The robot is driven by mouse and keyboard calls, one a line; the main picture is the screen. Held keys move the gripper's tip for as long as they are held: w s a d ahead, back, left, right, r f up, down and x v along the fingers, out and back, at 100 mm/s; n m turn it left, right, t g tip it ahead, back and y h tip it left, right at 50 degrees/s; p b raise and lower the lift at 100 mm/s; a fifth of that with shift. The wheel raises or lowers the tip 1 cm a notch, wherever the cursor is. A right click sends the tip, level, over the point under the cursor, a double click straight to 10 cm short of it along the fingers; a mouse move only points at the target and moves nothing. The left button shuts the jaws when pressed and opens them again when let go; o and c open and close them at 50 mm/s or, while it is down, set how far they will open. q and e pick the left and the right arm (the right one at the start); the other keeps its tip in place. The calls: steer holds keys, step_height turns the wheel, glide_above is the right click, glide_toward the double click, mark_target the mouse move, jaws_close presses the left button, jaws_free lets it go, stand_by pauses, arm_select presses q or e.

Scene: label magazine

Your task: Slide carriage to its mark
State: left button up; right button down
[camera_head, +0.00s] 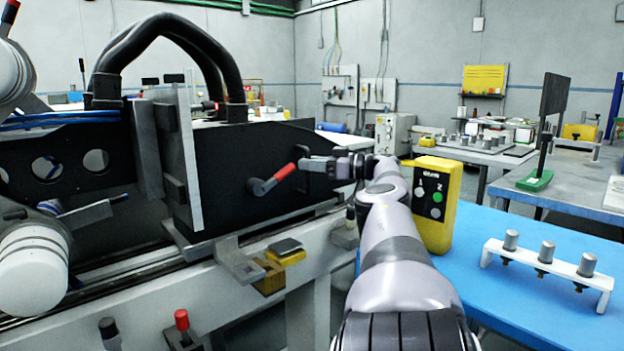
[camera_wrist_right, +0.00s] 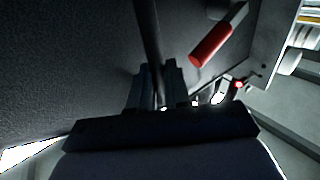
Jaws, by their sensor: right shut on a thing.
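The carriage looks to be the large black housing (camera_head: 235,155) with a thick black cable loop, on the grey machine bed (camera_head: 325,255) at left. My right gripper (camera_head: 318,164) reaches its right part. In the right wrist view, the gripper fingers (camera_wrist_right: 157,88) are shut on a dark bar-shaped handle (camera_wrist_right: 148,30) beside the dark face. A red-handled lever (camera_head: 272,180) is on the housing left of the gripper; it also shows in the right wrist view (camera_wrist_right: 210,45). No mark can be made out with certainty. My left gripper does not show.
A yellow block (camera_head: 288,258) and a grey bracket (camera_head: 238,262) sit on the bed's front edge. A red-knobbed lever (camera_head: 182,322) stands in front. A yellow button box (camera_head: 438,205) stands beside my right arm on the blue table (camera_head: 495,250), with a white rack (camera_head: 548,268) further right.

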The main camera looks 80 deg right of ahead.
steer(key=shift+w+r+b, duration=0.2)
steer(key=shift+r+b, duration=0.15)
steer(key=shift+b, duration=0.05)
steer(key=shift+r, duration=0.1)
steer(key=c, duration=1.1)
jaws_free()
steer(key=shift+w, duration=0.25)
steer(key=shift+c, duration=0.2)
steer(key=shift+w+f, duration=0.2)
steer(key=shift+f, duration=0.15)
steer(key=shift+s, duration=0.1)
steer(key=shift+s+d, duration=0.1)
